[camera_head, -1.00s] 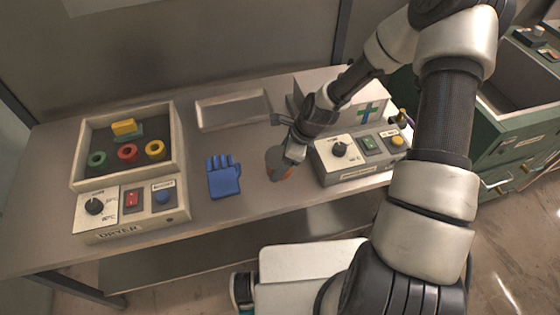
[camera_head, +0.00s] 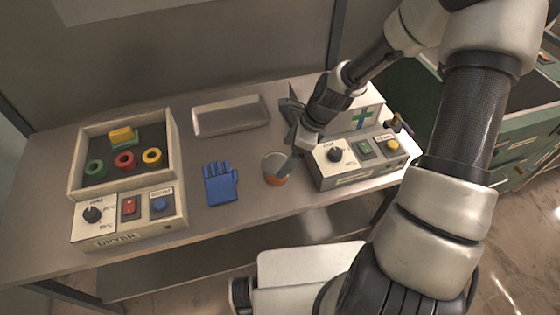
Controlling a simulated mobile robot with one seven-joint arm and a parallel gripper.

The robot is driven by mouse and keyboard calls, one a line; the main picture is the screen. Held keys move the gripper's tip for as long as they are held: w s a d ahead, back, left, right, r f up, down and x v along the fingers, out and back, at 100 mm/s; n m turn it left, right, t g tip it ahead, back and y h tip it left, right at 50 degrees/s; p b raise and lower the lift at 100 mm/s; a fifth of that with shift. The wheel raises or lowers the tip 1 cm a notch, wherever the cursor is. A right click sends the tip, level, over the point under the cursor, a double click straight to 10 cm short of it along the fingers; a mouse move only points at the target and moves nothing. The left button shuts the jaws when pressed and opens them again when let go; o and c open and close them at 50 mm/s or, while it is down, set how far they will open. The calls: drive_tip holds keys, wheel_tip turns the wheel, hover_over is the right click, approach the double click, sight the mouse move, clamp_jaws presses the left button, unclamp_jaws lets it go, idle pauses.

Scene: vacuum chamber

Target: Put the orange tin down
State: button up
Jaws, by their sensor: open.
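The orange tin (camera_head: 275,180) stands upright on the table between the blue glove and the right-hand control box. Its upper part looks grey and its lower part orange. My gripper (camera_head: 291,158) is open, just up and to the right of the tin, with a finger close to the tin's right side. I cannot tell whether that finger touches the tin.
The blue glove (camera_head: 221,184) lies left of the tin. A dryer (camera_head: 128,232) with coloured rings and blocks stands at the left. An empty metal tray (camera_head: 231,131) lies behind. The control box (camera_head: 357,176) is close on the right. Table in front of the tin is narrow.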

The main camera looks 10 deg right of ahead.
drive_tip(key=v, duration=0.4)
idle(0.4)
drive_tip(key=s+d+r+n+t+h+p, duration=0.1)
drive_tip(key=s+r+n+p, duration=0.1)
drive_tip(key=s+r+n, duration=0.4)
drive_tip(key=s+d+r+n+t+h+p, duration=0.1)
drive_tip(key=s+r+n, duration=0.5)
drive_tip(key=r, duration=1)
drive_tip(key=s+d+r+n+t+h+p, duration=0.2)
drive_tip(key=s+r+n, duration=0.4)
drive_tip(key=r, duration=0.5)
drive_tip(key=n+p, duration=0.1)
drive_tip(key=n, duration=0.1)
drive_tip(key=shift+d+r+n, duration=0.3)
drive_tip(key=shift+d, duration=0.1)
drive_tip(key=shift+s, duration=0.1)
